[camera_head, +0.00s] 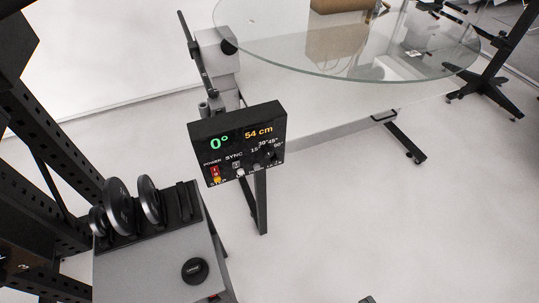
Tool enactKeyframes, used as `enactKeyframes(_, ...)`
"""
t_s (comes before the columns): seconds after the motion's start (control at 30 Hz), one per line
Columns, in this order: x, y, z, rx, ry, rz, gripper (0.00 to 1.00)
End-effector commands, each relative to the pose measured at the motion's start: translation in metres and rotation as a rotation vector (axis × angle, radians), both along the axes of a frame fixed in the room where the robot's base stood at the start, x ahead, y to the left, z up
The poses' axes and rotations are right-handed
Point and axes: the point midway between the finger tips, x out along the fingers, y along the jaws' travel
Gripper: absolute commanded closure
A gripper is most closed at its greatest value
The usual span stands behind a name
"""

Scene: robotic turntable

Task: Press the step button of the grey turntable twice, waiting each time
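The box shows a green "0°" and an orange "54 cm". A small yellow button (217,180) sits at its lower left by lettering that seems to read STEP, under a red power switch (214,171). A step dial (268,154) is at the right of the panel. I cannot make out my gripper in this view.
A grey case (150,268) with lens-like discs (120,205) stands at the lower left beside black perforated posts (50,130). A brown box (340,5) is at the top edge. Black stand legs (490,85) are at the right. The floor at lower right looks mostly clear.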

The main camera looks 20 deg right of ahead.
Motion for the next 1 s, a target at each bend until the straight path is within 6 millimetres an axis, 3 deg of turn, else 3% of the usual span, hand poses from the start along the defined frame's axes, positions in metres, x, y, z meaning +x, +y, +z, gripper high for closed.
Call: enactKeyframes(1.0, 0.0056, -0.0001, 0.006, 0.0, -0.017, -0.001, 1.0)
